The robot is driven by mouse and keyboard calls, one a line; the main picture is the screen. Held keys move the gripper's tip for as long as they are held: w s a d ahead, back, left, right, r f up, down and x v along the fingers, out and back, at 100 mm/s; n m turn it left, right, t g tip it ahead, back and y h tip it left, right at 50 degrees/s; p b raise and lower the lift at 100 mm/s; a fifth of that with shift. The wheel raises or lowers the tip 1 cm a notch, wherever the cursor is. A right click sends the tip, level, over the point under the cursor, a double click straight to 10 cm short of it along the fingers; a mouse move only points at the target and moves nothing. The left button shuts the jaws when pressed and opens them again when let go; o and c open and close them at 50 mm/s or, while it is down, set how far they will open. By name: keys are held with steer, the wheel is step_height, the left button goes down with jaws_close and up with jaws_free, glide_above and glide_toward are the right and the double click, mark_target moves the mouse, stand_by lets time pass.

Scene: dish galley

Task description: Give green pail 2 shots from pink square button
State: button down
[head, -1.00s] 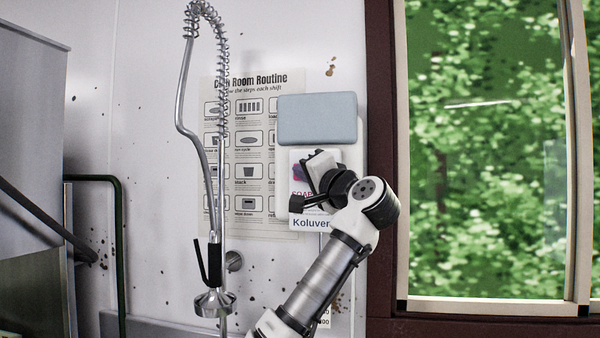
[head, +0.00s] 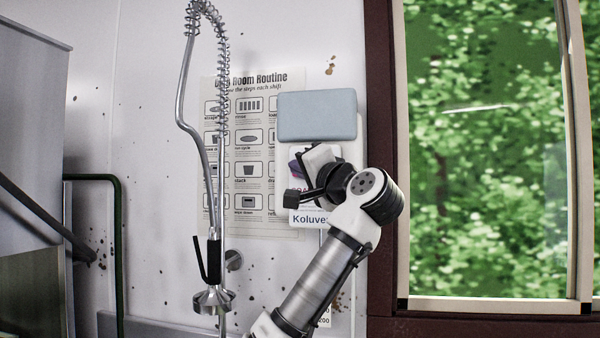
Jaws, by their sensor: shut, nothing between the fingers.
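My gripper (head: 293,198) is shut and empty, its dark fingers pointing to the lower left. It is in front of a white wall dispenser panel with a blue-grey top (head: 317,117) and a label reading "Koluver" (head: 308,219). My gripper and wrist cover much of the label, including part of its pink and purple print. I cannot make out a pink square button; it may be hidden behind my gripper. I cannot tell the gap between the fingers and the panel. No green pail is in view.
A spring-hose sprayer (head: 214,300) hangs left of my gripper, before a wall poster (head: 250,84). A dark green rail (head: 118,250) and a steel cabinet (head: 30,120) stand at the left. A window with a dark red frame (head: 379,80) is at the right.

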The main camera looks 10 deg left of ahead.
steer(key=shift+s+b, duration=0.85)
steer(key=shift+s, duration=1.05)
steer(key=shift+f, duration=0.1)
